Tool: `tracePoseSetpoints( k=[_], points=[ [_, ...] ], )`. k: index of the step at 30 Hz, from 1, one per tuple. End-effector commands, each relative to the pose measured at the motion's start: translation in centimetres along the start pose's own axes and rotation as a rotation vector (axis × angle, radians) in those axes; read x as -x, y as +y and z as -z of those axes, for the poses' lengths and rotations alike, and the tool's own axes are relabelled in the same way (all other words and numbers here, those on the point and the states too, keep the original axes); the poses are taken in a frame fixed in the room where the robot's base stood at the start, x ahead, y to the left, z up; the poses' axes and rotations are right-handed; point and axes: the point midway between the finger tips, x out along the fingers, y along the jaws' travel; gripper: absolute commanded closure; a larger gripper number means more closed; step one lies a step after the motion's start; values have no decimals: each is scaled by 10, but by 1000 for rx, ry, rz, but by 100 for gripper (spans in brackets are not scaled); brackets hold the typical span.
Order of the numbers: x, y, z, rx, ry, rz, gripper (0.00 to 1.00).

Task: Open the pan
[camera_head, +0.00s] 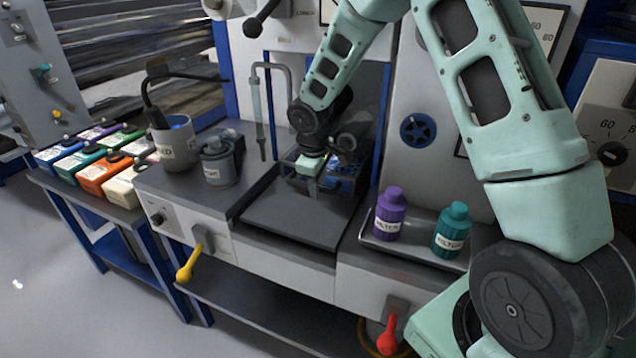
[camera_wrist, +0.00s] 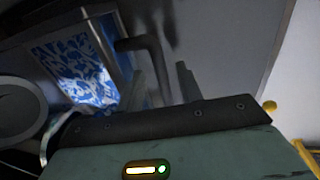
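The pan appears to be a dark, glassy box (camera_head: 289,164) in the recess of the machine, with blue patterned material (camera_head: 345,180) showing at it. I cannot tell which part opens. In the wrist view the blue-and-white patterned material (camera_wrist: 75,68) lies behind a clear wall at upper left. My gripper (camera_head: 312,172) points down at the box; its fingers show in the wrist view (camera_wrist: 163,88), standing apart. A dark bent bar (camera_wrist: 150,58), like a handle, shows between or just beyond the fingers; I cannot tell if they touch it. My arm hides part of the box.
A dark flat plate (camera_head: 295,217) lies in front of the recess. Purple (camera_head: 390,212) and teal (camera_head: 452,230) bottles stand on a tray at right. A grey bucket (camera_head: 175,143) and canister (camera_head: 218,160) stand at left. Yellow (camera_head: 190,262) and red (camera_head: 388,335) levers stick out in front.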

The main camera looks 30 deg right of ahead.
Motion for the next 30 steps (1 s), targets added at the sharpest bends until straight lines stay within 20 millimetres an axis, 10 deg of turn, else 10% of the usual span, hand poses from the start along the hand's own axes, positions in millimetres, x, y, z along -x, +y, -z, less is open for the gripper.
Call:
tracePoseSetpoints(
  k=[7,11,19,30],
  points=[
    [-1,0,0,0,0,0,64],
    [-1,0,0,0,0,0,97],
    [0,-5,0,1,0,0,100],
    [11,-78,2,7,2,0,100]
  ],
)
